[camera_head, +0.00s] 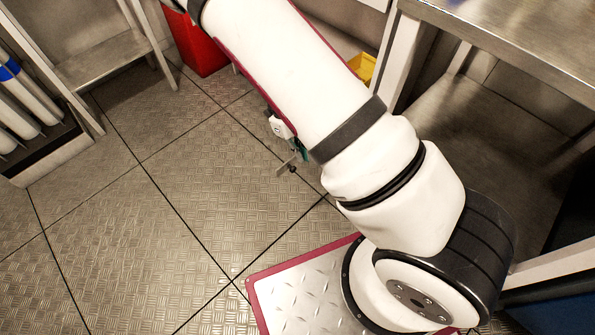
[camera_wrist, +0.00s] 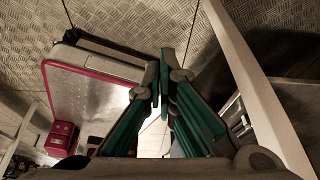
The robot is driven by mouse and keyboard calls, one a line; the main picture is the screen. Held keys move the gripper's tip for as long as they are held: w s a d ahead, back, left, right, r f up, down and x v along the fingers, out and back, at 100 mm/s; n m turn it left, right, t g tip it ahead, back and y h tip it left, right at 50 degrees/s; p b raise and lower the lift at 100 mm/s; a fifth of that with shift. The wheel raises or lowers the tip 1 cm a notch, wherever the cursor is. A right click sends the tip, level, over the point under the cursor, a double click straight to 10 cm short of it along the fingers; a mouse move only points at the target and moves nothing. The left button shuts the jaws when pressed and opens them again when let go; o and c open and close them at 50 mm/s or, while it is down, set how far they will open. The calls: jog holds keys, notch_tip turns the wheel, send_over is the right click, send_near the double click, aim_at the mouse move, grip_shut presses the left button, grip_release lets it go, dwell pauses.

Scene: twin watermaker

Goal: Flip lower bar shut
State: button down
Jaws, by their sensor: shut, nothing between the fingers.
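My gripper (camera_wrist: 160,72) is shut and empty in the wrist view, its grey fingertips together and green linkages spread below them. In the head view only a small part of my gripper (camera_head: 288,165) shows past the left edge of my white arm, above the floor. I cannot make out the lower bar for certain in either view. No bar is seen touching the fingertips.
A steel table (camera_head: 510,30) with pale legs stands at right. A pale beam (camera_wrist: 258,95) runs close right of my gripper in the wrist view. A red bin (camera_head: 205,50) and white tubes (camera_head: 25,105) stand farther off. The tiled floor (camera_head: 140,220) at left is clear.

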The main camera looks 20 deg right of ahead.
notch_tip(320, 180, down, 10)
jog(key=b, duration=0.5)
jog(key=shift+w+a+r+b, duration=0.15)
jog(key=shift+w+r+b, duration=0.1)
jog(key=shift+w+b, duration=0.1)
dwell(0.4)
